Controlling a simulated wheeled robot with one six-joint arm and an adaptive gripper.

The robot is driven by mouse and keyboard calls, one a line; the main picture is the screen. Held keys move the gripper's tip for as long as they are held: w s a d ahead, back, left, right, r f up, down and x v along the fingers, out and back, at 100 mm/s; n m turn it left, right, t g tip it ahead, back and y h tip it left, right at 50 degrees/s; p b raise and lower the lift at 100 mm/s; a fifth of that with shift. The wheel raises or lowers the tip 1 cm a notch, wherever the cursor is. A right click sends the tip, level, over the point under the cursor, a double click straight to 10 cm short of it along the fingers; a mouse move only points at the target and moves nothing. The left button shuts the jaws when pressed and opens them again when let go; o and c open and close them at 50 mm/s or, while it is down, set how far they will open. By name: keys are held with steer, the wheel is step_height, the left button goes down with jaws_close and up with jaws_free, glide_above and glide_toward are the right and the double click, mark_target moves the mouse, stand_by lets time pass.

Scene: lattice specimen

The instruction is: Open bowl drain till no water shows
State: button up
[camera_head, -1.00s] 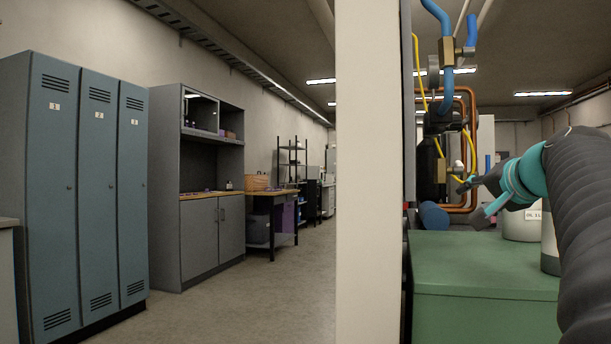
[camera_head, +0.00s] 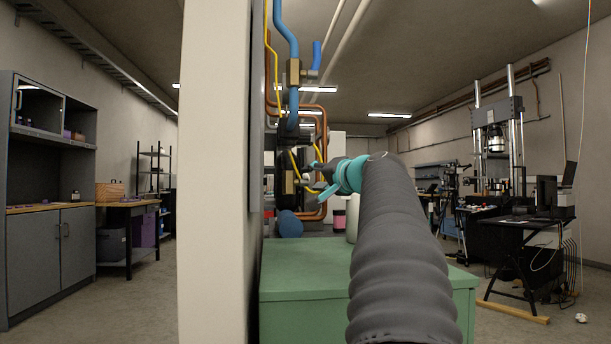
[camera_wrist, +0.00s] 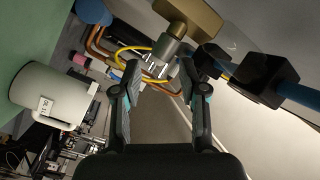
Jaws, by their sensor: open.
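In the head view the pipe assembly has black housings (camera_head: 291,157), brass fittings (camera_head: 293,72) and a blue pipe (camera_head: 287,30) along the pale post's edge. My gripper (camera_head: 318,178) is just right of its lower brass fitting (camera_head: 289,182). In the wrist view my gripper (camera_wrist: 158,70) is open, with its two fingers apart and nothing held. Beyond the fingertips are a brass block (camera_wrist: 190,18) and a silver stub (camera_wrist: 169,48). Pale, glassy-looking detail shows between the fingers. I cannot clearly make out a bowl, its drain or any water.
A green cabinet top (camera_head: 310,262) lies below my arm. A white labelled jug (camera_wrist: 47,94) stands on the left in the wrist view. A pale post (camera_head: 215,180) stands left of the pipes. A yellow cable (camera_wrist: 130,52) and copper pipes (camera_wrist: 97,40) run near the fingers.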

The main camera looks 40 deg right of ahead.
mark_target(306, 178)
steer(key=shift+w+d+p, duration=0.2)
steer(key=shift+w, duration=0.95)
steer(key=shift+w+d+p, duration=0.15)
steer(key=shift+w+p, duration=0.05)
steer(key=shift+w, duration=0.95)
jaws_close()
